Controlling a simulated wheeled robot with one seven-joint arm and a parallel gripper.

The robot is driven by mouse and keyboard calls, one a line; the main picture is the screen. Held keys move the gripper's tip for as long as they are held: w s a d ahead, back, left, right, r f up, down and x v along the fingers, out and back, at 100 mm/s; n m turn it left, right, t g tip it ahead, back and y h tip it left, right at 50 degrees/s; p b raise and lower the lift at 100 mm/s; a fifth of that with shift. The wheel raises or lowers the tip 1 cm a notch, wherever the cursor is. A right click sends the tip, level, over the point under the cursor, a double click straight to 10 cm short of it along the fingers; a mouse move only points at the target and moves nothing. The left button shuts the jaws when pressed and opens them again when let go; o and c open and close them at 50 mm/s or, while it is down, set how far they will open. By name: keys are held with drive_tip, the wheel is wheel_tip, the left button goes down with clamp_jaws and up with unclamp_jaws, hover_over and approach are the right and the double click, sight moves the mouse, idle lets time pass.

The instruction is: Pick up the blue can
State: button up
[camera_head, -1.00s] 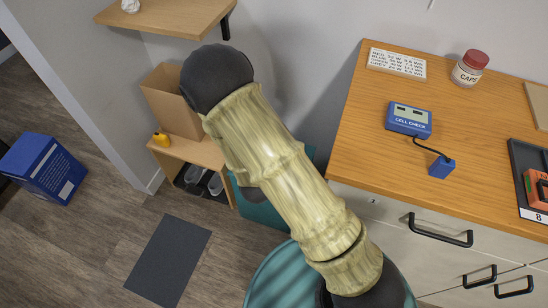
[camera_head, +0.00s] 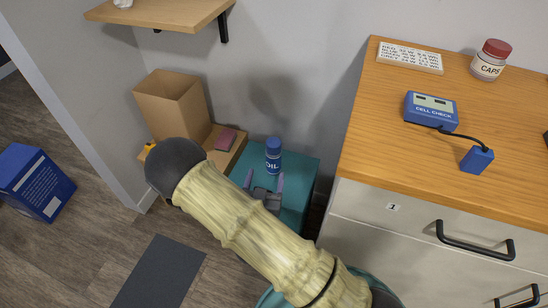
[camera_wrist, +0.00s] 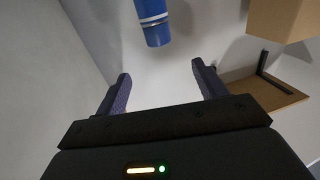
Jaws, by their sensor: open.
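The blue can (camera_head: 273,156), marked "OIL", stands upright on a teal surface (camera_head: 300,180) between the wooden bench and the drawer cabinet. It also shows in the wrist view (camera_wrist: 154,24), at the top, beyond the fingertips and cut off by the picture's edge. My gripper (camera_head: 264,180) is open and empty, its two fingers pointing toward the can from the near side. In the wrist view my gripper (camera_wrist: 160,72) has its fingers wide apart, with a gap between them and the can.
A wooden cabinet (camera_head: 350,150) with a blue cell checker (camera_head: 432,108) and a caps jar (camera_head: 490,62) stands right. A cardboard box (camera_head: 172,105) and a pink block (camera_head: 225,139) are on the low bench at left. A wall shelf (camera_head: 170,12) hangs above.

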drive_tip(key=b, duration=0.2)
approach(275, 138)
drive_tip(key=w, duration=0.3)
drive_tip(key=shift+w+d+f, duration=0.2)
drive_tip(key=shift+w+f, duration=0.05)
drive_tip(key=shift+w, duration=0.05)
drive_tip(key=shift+w+r, duration=0.1)
drive_tip(key=shift+w, duration=0.45)
drive_tip(key=shift+d, duration=0.1)
drive_tip(key=shift+w+d+b, duration=0.15)
drive_tip(key=shift+w+b, duration=0.2)
drive_tip(key=shift+w, duration=0.1)
drive_tip(key=w, duration=0.1)
drive_tip(key=w+b, duration=0.1)
drive_tip(key=w, duration=0.1)
drive_tip(key=shift+w+d+f, duration=0.25)
drive_tip(key=shift+d+f, duration=0.05)
drive_tip(key=shift+d, duration=0.1)
drive_tip(key=shift+w+r, duration=0.1)
drive_tip(key=shift+w, duration=0.25)
